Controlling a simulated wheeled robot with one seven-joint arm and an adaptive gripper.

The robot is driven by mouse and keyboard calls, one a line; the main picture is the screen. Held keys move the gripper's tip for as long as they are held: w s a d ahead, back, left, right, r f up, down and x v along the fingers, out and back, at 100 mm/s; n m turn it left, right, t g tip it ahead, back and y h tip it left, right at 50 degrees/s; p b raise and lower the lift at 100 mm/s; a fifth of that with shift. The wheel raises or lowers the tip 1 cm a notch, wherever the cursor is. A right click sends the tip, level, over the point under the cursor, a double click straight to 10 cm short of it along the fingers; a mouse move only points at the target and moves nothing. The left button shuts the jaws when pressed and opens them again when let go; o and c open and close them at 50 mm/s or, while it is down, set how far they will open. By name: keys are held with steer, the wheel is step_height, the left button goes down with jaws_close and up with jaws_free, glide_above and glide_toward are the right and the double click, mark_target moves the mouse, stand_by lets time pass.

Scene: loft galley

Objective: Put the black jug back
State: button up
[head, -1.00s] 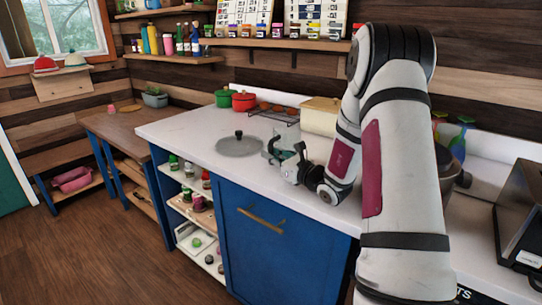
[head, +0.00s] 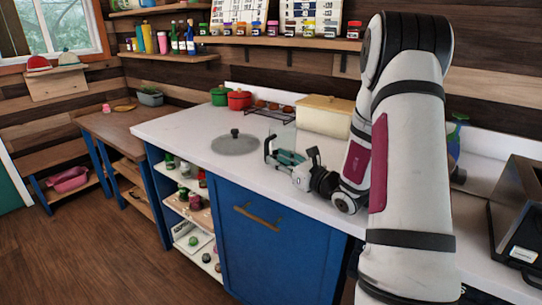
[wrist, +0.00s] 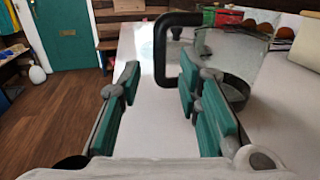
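The jug (wrist: 212,60) has a clear body and a black handle (wrist: 160,55). It stands upright on the white counter. In the head view its glass body is faint, with the dark handle (head: 268,148) just beyond my gripper (head: 287,157). In the wrist view my gripper (wrist: 157,85) is open, with teal finger pads spread apart. The handle's upright bar shows between the two fingertips in the picture; I cannot tell whether it is deep enough to lie between the pads. No contact is visible.
A grey lid with a black knob (head: 236,145) lies on the counter left of the jug. A red pot (head: 239,100), a green pot (head: 220,96), a wire rack and a cream box (head: 324,116) stand behind. The counter's front left is clear.

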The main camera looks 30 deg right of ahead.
steer(key=shift+s+d, duration=0.1)
steer(key=shift+s, duration=0.75)
steer(key=s+a+r+n+g+y, duration=0.25)
steer(key=a+r+n+y, duration=0.2)
steer(key=a, duration=0.45)
steer(key=s+a+r+n+g+y, duration=0.1)
steer(key=a+r+n+g+y, duration=0.25)
steer(key=a+n, duration=0.45)
steer(key=s+a+r+n+g+y, duration=0.1)
steer(key=s+a+r+n+g, duration=0.1)
steer(key=s+a+n+g, duration=0.8)
steer(key=s+a+f+n+g+h, duration=0.15)
steer(key=s+a+n+h, duration=0.35)
steer(key=s, duration=0.8)
steer(key=s+d+f+n+t+h, duration=0.1)
steer(key=s+d+n+t+h, duration=0.1)
steer(key=s+d+n+h, duration=0.4)
steer(key=shift+s+d+n+h, duration=0.3)
steer(key=shift+s+d+n, duration=0.05)
steer(key=shift+s+d, duration=0.7)
steer(key=shift+f, duration=0.1)
